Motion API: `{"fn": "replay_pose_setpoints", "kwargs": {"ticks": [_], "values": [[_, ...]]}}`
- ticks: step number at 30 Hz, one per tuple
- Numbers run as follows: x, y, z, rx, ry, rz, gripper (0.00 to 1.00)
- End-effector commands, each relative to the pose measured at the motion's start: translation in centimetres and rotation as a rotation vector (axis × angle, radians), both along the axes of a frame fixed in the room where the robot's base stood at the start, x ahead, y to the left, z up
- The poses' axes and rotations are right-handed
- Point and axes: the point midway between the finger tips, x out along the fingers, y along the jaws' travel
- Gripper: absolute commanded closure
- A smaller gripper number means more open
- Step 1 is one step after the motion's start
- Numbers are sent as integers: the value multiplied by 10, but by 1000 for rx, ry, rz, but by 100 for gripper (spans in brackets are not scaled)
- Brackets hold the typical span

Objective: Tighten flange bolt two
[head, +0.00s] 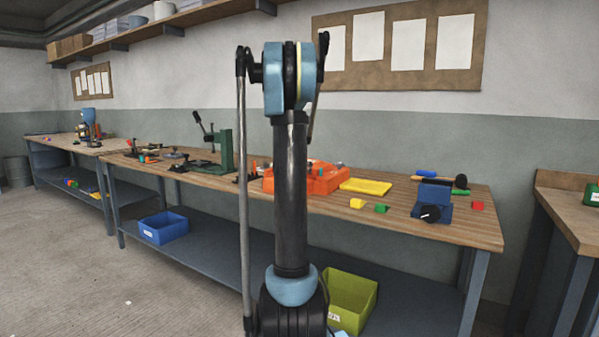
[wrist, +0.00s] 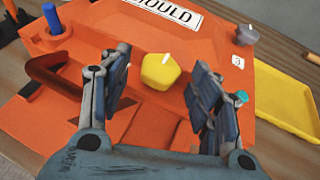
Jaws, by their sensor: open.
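The orange mould (wrist: 95,30) fills much of the wrist view and carries a white MOULD label (wrist: 165,14). A yellow hex bolt head (wrist: 160,71) with a white mark sits on it. My gripper (wrist: 158,60) is open, its two fingers to either side of the yellow head in the picture; I cannot tell their height over it. A grey bolt (wrist: 246,35) stands at the upper right by a tag reading 3. No number shows by the yellow head. In the head view the mould (head: 325,180) lies on the bench, partly behind my arm, which hides my gripper.
A blue cylinder (wrist: 52,18) stands on the mould's left. A small teal piece (wrist: 241,97) shows beside my right finger. A yellow tray (wrist: 285,97) lies right of the mould. In the head view a green press (head: 224,150) stands left and a blue vise-like block (head: 432,202) right.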

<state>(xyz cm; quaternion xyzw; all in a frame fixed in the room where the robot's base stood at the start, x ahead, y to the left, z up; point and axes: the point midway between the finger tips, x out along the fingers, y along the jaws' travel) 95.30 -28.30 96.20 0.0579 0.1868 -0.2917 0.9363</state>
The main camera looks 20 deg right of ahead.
Motion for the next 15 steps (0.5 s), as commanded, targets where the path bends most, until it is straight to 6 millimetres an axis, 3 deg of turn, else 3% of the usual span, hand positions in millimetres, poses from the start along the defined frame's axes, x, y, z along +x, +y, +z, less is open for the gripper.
{"fn": "replay_pose_setpoints", "kwargs": {"ticks": [1,6,15], "values": [[0,0,0,0,0,0,47],[0,0,0,0,0,0,86],[0,1,0,0,0,-8,87]]}}
